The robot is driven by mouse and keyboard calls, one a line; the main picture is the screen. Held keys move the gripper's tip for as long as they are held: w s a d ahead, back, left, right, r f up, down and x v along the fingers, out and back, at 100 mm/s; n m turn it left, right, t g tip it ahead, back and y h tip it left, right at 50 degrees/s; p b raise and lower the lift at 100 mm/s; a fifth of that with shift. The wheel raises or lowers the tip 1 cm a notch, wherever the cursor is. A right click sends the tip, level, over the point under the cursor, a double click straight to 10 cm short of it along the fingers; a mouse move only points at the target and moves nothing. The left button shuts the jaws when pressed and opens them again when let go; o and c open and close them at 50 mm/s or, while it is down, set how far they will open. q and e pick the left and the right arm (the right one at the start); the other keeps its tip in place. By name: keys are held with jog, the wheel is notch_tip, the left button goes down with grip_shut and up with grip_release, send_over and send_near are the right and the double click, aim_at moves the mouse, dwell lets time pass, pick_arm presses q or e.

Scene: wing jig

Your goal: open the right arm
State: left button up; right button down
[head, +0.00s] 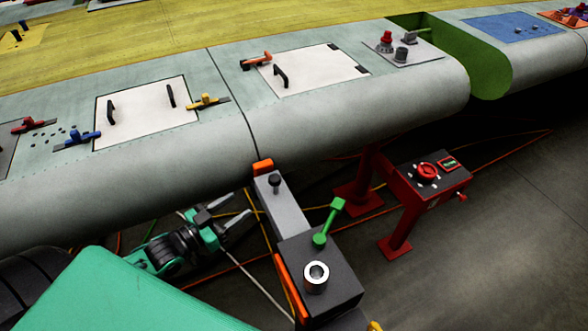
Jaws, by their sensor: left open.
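A jig arm stands at the wing's lower front edge. It has a grey bar (283,212) with a black knob (274,181), an orange pad (263,166) at the wing skin, and a dark block (335,285). A green lever (328,223) sits on the block, tilted up and to the right, beside a silver ring (316,276). I cannot tell whether this is the right arm. My left gripper (247,205) is open and empty, left of the grey bar and below the wing edge. My right gripper is not in view.
The grey wing (165,165) fills the back, with white hatch panels (145,118) and coloured clamps on top. A red stand (398,215) with a control box (432,180) is to the right. Cables lie on the dark floor. The lower right floor is clear.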

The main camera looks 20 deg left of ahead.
aim_at(270, 183)
pick_arm(q)
jog(key=p+x, duration=0.1)
jog(key=x, duration=0.3)
jog(key=p+x, duration=0.1)
jog(key=x, duration=0.3)
jog(key=p+x, duration=0.1)
jog(key=x, duration=0.3)
jog(key=shift+d+r+p, duration=0.15)
jog(key=shift+r+p, duration=0.15)
jog(key=shift+x, duration=0.8)
jog(key=shift+f, duration=0.1)
jog(key=shift+c, duration=0.2)
grip_shut()
